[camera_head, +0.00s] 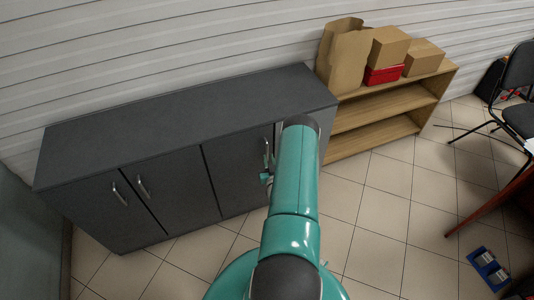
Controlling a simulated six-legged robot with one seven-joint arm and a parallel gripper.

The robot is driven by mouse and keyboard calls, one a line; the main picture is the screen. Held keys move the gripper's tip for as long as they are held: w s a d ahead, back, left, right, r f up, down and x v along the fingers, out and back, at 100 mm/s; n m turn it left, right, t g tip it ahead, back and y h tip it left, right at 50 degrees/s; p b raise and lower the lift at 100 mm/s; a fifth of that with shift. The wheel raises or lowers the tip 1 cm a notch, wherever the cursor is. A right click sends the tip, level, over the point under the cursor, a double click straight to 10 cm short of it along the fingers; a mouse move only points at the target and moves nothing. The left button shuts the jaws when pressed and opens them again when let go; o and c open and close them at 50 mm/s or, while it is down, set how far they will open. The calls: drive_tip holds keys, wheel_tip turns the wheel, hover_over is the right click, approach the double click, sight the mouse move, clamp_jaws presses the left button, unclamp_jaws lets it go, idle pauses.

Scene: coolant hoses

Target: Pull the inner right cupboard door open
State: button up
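The dark grey cupboard (185,115) stands against the wall, with several doors along its front. The inner right door (237,172) looks closed, flush with its neighbours. Its upright metal handle (266,150) shows near the door's right edge, just left of my arm. My teal arm reaches up from the bottom of the view and covers the cupboard's right end. A small teal part of my gripper (266,178) shows beside the arm, at the lower end of the handle. The fingers are mostly hidden, so I cannot tell whether they touch or hold the handle.
Two closed left doors have handles (119,194) and (142,187). A wooden shelf (375,122) right of the cupboard bears a paper bag (343,60), cardboard boxes (389,47) and a red box (384,75). A dark chair (518,85) stands far right. Tiled floor before the cupboard is clear.

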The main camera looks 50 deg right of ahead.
sight(267, 154)
drive_tip(key=x, duration=0.4)
clamp_jaws()
drive_tip(key=shift+a, duration=0.1)
